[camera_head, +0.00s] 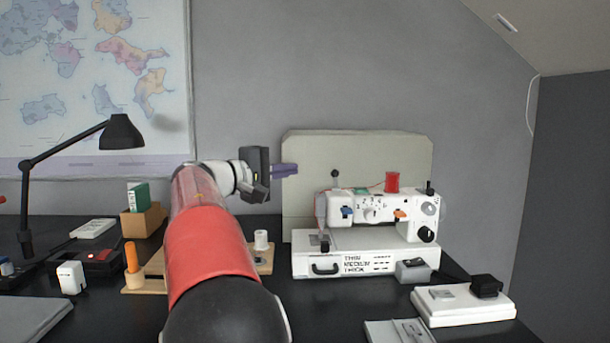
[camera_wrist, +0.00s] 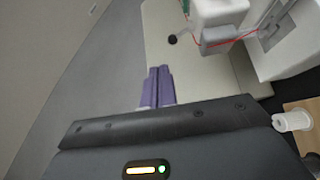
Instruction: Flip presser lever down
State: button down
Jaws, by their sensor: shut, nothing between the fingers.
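The white sewing machine (camera_head: 370,205) stands on a white base box on the desk, right of my gripper. A dark round knob (camera_head: 335,174) on a short stem sticks up at the left end of its head; it may be the presser lever's end. In the wrist view a dark knob (camera_wrist: 172,39) shows beside the machine head (camera_wrist: 218,12), ahead of my fingertips. My gripper (camera_head: 290,170) is shut and empty, its purple fingers pointing right, left of the knob and apart from it. The fingers also show in the wrist view (camera_wrist: 157,72). The needle area is hard to make out.
A pale board (camera_head: 300,205) stands behind the machine. A red thread spool (camera_head: 392,182) sits on top, its thread running left. A white spool (camera_head: 261,239) stands on a wooden tray beneath my arm. A foot pedal (camera_head: 485,286) lies at front right.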

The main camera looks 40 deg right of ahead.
jog(key=shift+w+a+r, duration=0.1)
jog(key=shift+a+r, duration=0.1)
jog(key=shift+a, duration=0.6)
jog(key=shift+w+a+r, duration=0.1)
jog(key=shift+a+r, duration=0.05)
jog(key=shift+a, duration=0.6)
jog(key=shift+s, duration=0.1)
